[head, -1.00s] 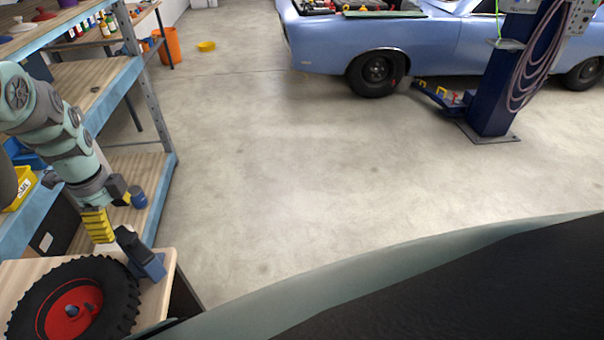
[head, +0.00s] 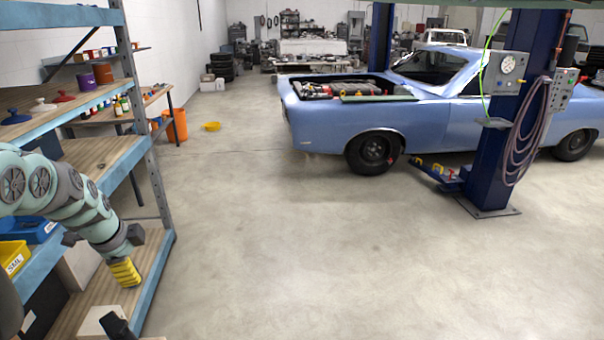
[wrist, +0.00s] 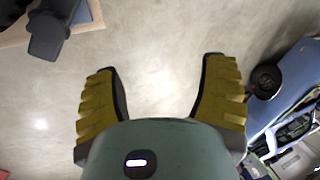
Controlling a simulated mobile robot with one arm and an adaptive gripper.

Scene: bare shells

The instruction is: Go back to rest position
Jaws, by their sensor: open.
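My gripper (head: 126,274) shows in the head view at the lower left, in front of the blue metal shelving (head: 152,262). Its yellow ribbed fingers point down. In the wrist view my gripper (wrist: 162,68) has its two fingers wide apart, with only bare concrete floor between them. Nothing is held. A dark object (wrist: 48,32) stands on a wooden surface at the top left of the wrist view, apart from the fingers.
Shelves hold a yellow bin (head: 14,257), a blue bin (head: 38,228) and lidded pots. A blue car (head: 340,120) and a blue lift post (head: 497,150) stand across the floor. The middle floor is clear.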

